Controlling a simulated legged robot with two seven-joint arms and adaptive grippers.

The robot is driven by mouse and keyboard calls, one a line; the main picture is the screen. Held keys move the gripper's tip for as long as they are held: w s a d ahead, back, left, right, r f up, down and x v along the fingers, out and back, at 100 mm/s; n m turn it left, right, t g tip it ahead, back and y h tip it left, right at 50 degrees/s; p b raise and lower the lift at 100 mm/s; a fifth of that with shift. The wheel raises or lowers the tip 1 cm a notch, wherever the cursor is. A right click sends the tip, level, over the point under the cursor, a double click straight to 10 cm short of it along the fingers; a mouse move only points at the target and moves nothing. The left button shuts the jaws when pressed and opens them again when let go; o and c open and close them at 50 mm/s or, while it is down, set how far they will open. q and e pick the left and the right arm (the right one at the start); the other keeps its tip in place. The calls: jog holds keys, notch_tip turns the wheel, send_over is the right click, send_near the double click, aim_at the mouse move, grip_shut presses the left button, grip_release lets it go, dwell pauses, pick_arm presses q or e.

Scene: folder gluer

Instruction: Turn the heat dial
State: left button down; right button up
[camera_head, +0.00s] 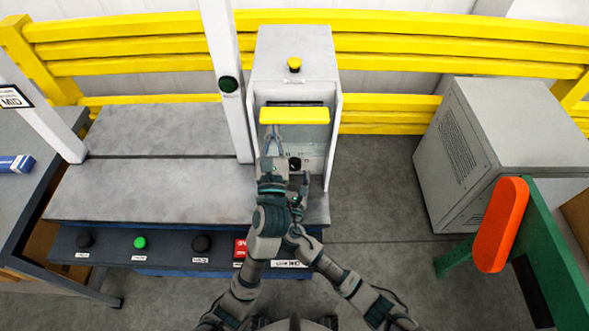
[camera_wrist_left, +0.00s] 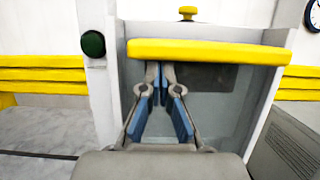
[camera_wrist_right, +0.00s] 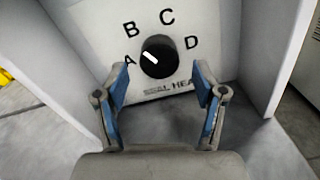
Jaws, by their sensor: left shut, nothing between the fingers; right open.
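The heat dial (camera_wrist_right: 158,57) is a round black knob with a white mark on a light panel (camera_wrist_right: 102,12) lettered A, B, C and D. Its mark points up and left, between A and B. In the head view the dial (camera_head: 295,163) shows low inside the machine. My right gripper (camera_wrist_right: 160,85) is open, a finger on either side just below the dial, holding nothing. My left gripper (camera_wrist_left: 162,75) is shut and empty, its tips at the lower edge of the yellow bar (camera_wrist_left: 205,51); I cannot tell whether they touch it.
The grey machine housing (camera_head: 296,52) has side walls flanking the panel and a yellow button (camera_head: 294,65) on top. A white post (camera_head: 226,75) stands to its left. A control strip (camera_head: 170,246) with buttons runs along the front. A grey cabinet (camera_head: 470,140) stands to the right.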

jog(key=shift+w, duration=1.15)
jog(key=shift+c, duration=0.3)
jog(key=c, duration=1.1)
